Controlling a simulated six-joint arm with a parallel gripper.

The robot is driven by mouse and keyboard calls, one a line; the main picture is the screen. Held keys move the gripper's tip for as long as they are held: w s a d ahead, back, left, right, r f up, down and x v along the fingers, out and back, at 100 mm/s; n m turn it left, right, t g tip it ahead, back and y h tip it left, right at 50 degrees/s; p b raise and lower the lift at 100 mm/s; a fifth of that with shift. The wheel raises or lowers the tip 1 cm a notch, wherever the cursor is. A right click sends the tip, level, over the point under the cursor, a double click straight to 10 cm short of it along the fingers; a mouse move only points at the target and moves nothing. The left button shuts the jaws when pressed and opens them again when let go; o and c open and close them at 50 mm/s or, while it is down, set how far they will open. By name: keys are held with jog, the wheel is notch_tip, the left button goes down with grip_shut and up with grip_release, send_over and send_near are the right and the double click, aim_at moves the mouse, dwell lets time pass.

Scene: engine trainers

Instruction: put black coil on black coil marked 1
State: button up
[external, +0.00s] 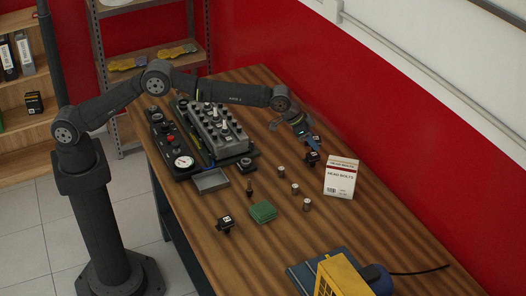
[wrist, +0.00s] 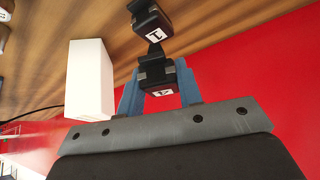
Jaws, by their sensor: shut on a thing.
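My gripper (external: 309,137) is low over the right side of the bench. In the wrist view its blue fingers (wrist: 160,92) are shut on a black coil (wrist: 156,71) with a white label, whose mark is hard to read. Just beyond it is a second black coil (wrist: 150,20) with a white label that seems to read 1; it also shows below the gripper in the external view (external: 312,158). The two coils look very close or touching; I cannot tell which. A further black coil (external: 226,224) with a white label lies near the bench's front edge.
A white head bolts box (external: 341,177) stands close to the gripper. The engine trainer (external: 216,128) is to the left. A red wall (external: 400,110) rises behind the bench.

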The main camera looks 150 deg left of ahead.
jog(key=shift+f, duration=0.6)
jog(key=shift+f, duration=0.15)
jog(key=o, duration=1)
jog(key=shift+o, duration=0.2)
jog(key=shift+d+r, duration=0.1)
jog(key=shift+r, duration=0.2)
jog(key=v, duration=1.1)
jog(key=shift+r, duration=0.25)
